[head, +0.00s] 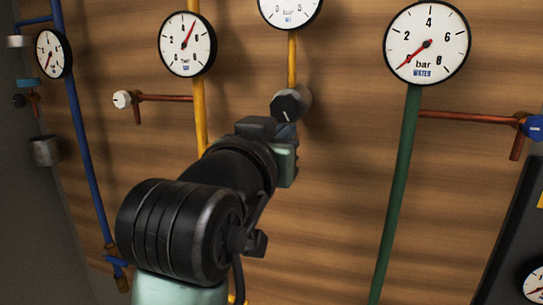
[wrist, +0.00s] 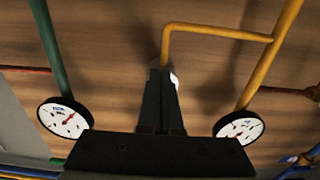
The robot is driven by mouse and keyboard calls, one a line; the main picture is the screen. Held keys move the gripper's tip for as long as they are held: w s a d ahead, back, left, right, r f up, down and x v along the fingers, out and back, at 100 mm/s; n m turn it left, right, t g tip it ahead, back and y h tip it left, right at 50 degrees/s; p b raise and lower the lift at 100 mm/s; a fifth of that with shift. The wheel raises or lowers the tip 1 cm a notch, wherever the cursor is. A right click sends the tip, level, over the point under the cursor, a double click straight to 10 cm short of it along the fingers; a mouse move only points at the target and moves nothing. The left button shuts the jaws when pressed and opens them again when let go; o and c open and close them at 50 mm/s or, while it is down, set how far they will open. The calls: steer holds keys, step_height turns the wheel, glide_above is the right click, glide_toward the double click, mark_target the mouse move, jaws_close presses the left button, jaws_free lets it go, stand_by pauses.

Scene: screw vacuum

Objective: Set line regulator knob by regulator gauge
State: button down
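The regulator knob (head: 290,105) is black and round with a white line on its face, on a grey body below a short yellow pipe. Above it the regulator gauge (head: 289,8), white and marked bar, is cut off by the top edge, so its needle does not show. My arm hides the fingertips in the head view; contact cannot be told.
A gauge (head: 187,44) on the yellow pipe stands left, its needle pointing up and right. The water gauge (head: 427,43) on the green pipe stands right, needle at lower left. Valves with a white handle (head: 122,99) and a blue handle (head: 535,127) stick out on either side.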

steer(key=v, duration=0.6)
steer(key=shift+f, duration=0.3)
steer(key=shift+d, duration=0.1)
